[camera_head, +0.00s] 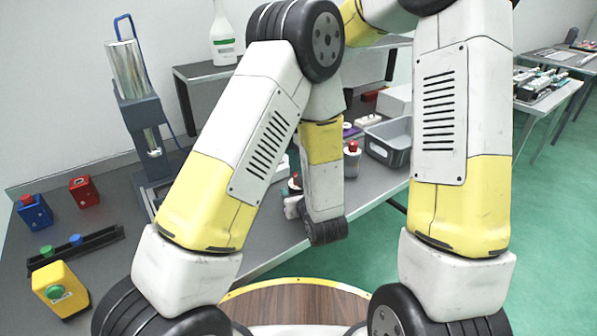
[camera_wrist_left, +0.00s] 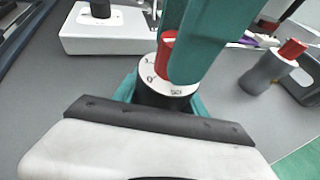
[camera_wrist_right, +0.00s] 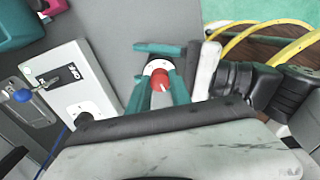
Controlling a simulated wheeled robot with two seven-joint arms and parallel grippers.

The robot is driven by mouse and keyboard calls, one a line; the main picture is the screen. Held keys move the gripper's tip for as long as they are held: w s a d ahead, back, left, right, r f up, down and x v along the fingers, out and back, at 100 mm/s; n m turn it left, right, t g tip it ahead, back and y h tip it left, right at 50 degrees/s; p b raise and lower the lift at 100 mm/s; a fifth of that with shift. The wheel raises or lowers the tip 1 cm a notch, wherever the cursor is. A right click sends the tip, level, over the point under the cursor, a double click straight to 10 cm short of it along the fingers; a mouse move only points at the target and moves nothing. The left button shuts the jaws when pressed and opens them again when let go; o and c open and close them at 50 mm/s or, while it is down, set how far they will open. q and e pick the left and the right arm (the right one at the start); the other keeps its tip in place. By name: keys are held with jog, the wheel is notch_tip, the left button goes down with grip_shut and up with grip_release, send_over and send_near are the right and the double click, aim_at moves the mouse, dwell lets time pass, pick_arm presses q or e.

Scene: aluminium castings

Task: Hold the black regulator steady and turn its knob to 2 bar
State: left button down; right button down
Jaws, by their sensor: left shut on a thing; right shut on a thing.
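The black regulator (camera_wrist_left: 158,99) stands upright on the grey bench, with a white numbered dial (camera_wrist_left: 178,89) and a red knob (camera_wrist_left: 166,48) on top. My left gripper (camera_wrist_left: 165,97) is shut around its black body, a teal finger on each side. My right gripper (camera_wrist_right: 159,88) is shut on the red knob from above, its teal fingers either side of it. The knob also shows in the right wrist view (camera_wrist_right: 160,79), with a pale pointer mark. The fingers cover part of the dial, so I cannot tell the setting. In the head view my arms largely hide the regulator.
A grey regulator with a red knob (camera_wrist_left: 268,72) stands close by. A white box with a black knob (camera_wrist_left: 105,32) is on the other side. A grey crate (camera_head: 388,150) stands farther along the bench. A press (camera_head: 140,100) and coloured boxes are at left.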

jog(key=m, duration=1.1)
jog(key=shift+m, duration=1.8)
jog(key=c, duration=1.2)
grip_release()
jog(key=shift+o, duration=0.2)
jog(key=shift+r, duration=0.1)
